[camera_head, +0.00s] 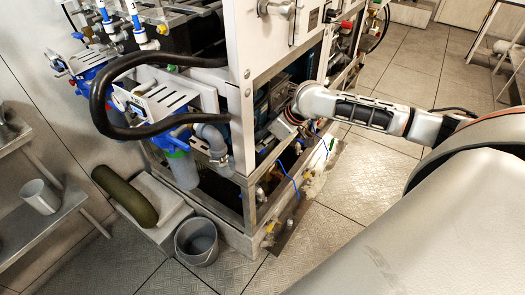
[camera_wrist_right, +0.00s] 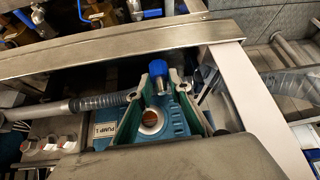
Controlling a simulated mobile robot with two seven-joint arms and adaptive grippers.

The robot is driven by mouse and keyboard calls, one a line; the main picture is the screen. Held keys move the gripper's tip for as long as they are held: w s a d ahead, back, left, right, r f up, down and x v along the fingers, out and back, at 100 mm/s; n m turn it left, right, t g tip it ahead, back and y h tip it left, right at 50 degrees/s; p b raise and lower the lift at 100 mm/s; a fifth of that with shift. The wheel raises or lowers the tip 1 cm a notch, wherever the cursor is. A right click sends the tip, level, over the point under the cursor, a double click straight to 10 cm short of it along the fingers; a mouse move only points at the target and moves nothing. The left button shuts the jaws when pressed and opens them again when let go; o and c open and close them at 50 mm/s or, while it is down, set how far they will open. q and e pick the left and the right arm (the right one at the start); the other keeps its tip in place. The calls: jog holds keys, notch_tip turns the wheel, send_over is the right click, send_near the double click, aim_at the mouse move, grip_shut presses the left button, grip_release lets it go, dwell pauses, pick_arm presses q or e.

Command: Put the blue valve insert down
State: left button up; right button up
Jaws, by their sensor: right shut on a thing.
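The blue valve insert (camera_wrist_right: 159,74) shows in the right wrist view as a small bright blue cylinder with a silvery lower part. My right gripper (camera_wrist_right: 161,82) is shut on it, with one finger on each side. Behind the fingers is a teal pump body with a "PUMP 1" label (camera_wrist_right: 104,133) and a round opening. In the head view my right arm reaches in from the right to the machine's frame. The gripper's end there is small and partly hidden, and I cannot make out the insert. My left gripper is not in view.
A metal frame bar (camera_wrist_right: 110,53) crosses above the gripper, and a pale post (camera_wrist_right: 255,110) stands to its right. A black hose (camera_head: 105,95) loops at the machine's near corner. A grey bucket (camera_head: 197,242) and an olive cylinder (camera_head: 127,195) are by its base. The tiled floor at right is partly open.

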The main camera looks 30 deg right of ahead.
aim_at(263, 152)
notch_tip(263, 152, down, 4)
jog(key=shift+r+b, duration=0.15)
jog(key=shift+b, duration=0.15)
jog(key=shift+r, duration=0.15)
jog(key=o, duration=1)
jog(key=shift+f, duration=0.2)
jog(key=shift+r, duration=0.25)
jog(key=p+v, duration=0.2)
jog(key=v, duration=1)
jog(key=shift+f, duration=0.1)
